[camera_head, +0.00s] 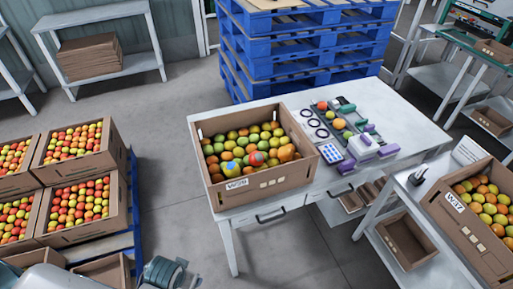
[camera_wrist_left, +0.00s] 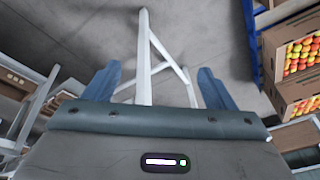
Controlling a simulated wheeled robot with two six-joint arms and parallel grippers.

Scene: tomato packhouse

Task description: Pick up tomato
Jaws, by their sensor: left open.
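An open cardboard box (camera_head: 262,184) full of green, yellow, orange and red tomatoes stands on the white table (camera_head: 405,125). Some of these tomatoes carry blue or yellow marks. On a dark strip to the right of the box lie a few loose tomatoes, among them an orange one (camera_head: 338,124). In the left wrist view my left gripper (camera_wrist_left: 157,84) has its two blue fingers spread wide with nothing between them. White legs of a stand and the floor show beyond them. My right gripper is in neither view.
Purple and green items and a blue-and-white pad (camera_head: 331,153) lie by the strip. Tall blue pallets (camera_head: 300,50) stand behind the table. Filled tomato boxes (camera_head: 85,217) stand at left, another box (camera_head: 470,235) at right. Grey floor is clear between the left boxes and the table.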

